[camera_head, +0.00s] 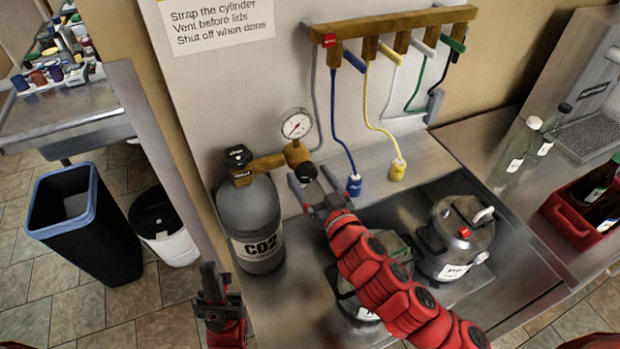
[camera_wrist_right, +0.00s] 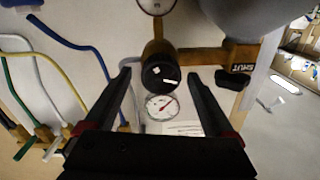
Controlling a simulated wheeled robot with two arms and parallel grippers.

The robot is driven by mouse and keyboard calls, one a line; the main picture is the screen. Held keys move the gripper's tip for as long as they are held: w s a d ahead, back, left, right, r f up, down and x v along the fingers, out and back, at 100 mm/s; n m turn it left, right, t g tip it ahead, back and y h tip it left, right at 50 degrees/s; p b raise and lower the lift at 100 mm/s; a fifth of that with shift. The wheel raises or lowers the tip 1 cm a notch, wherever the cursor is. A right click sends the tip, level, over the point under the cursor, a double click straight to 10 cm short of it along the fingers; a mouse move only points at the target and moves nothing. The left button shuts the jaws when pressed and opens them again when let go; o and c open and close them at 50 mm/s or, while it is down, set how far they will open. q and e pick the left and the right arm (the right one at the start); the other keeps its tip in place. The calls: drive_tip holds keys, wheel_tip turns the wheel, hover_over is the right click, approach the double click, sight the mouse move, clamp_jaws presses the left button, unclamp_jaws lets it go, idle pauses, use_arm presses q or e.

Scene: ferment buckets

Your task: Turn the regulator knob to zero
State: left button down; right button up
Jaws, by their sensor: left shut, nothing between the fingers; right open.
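The regulator (camera_head: 270,163) is a brass body on the grey CO2 cylinder (camera_head: 254,222), with a round gauge (camera_head: 297,124) above it. Its black knob (camera_head: 305,172) faces my right gripper (camera_head: 316,182). In the right wrist view the knob (camera_wrist_right: 160,76) has a white mark and appears between the two spread fingertips (camera_wrist_right: 159,88). The right gripper is open; I cannot tell whether the fingers touch the knob. A dial (camera_wrist_right: 161,107) with a red needle shows below the knob there. My left gripper (camera_head: 212,283) is shut and empty, low at the front left.
A wooden rack (camera_head: 390,22) with coloured valves and hanging hoses is on the wall. A steel bucket (camera_head: 455,238) stands right of my right arm; another is partly hidden beneath it. A red crate (camera_head: 570,225) with bottles is at right, a black bin (camera_head: 85,235) at left.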

drive_tip(key=shift+w+a, duration=0.2)
drive_tip(key=shift+w, duration=0.05)
drive_tip(key=c, duration=1.4)
drive_tip(key=shift+o, duration=0.2)
